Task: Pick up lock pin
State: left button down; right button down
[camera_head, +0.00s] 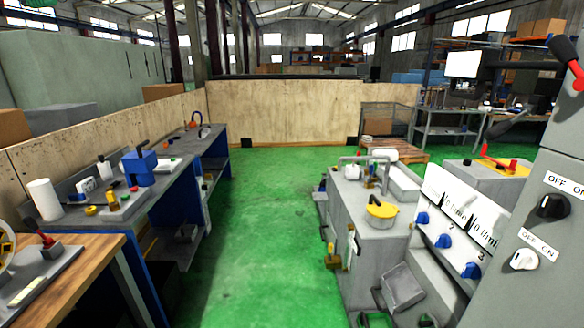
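I cannot pick out the lock pin for certain; at this distance the small parts are too small to tell apart. Several small parts lie on the blue workbench (165,205) at the left, beside a blue box-shaped device (139,168). A grey fixture with a red-topped handle (46,239) sits on the wooden-topped table (92,262) at the near left. Neither of my grippers is in view, so their state does not show.
A grey machine (372,245) with a yellow-lidded pot (381,209) stands right of centre. A white panel with blue knobs (443,241) and a grey cabinet (560,240) fill the near right. The green floor (265,235) between bench and machine is clear. Wooden walls (290,115) close the back.

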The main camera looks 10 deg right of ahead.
aim_at(513, 164)
jog(key=i+u, duration=0.1)
jog(key=i, duration=0.7)
jog(key=i+j+z, duration=0.1)
jog(key=i+z, duration=0.25)
jog(key=i, duration=0.45)
jog(key=i+z, duration=0.6)
jog(key=z, duration=0.25)
jog(key=i+z, duration=0.15)
jog(key=z, duration=0.3)
jog(key=i+z, duration=0.15)
jog(key=z, duration=0.25)
jog(key=i+z, duration=0.25)
jog(key=z, duration=0.2)
jog(key=i+j+z, duration=0.2)
jog(key=z, duration=0.25)
jog(key=u, duration=0.9)
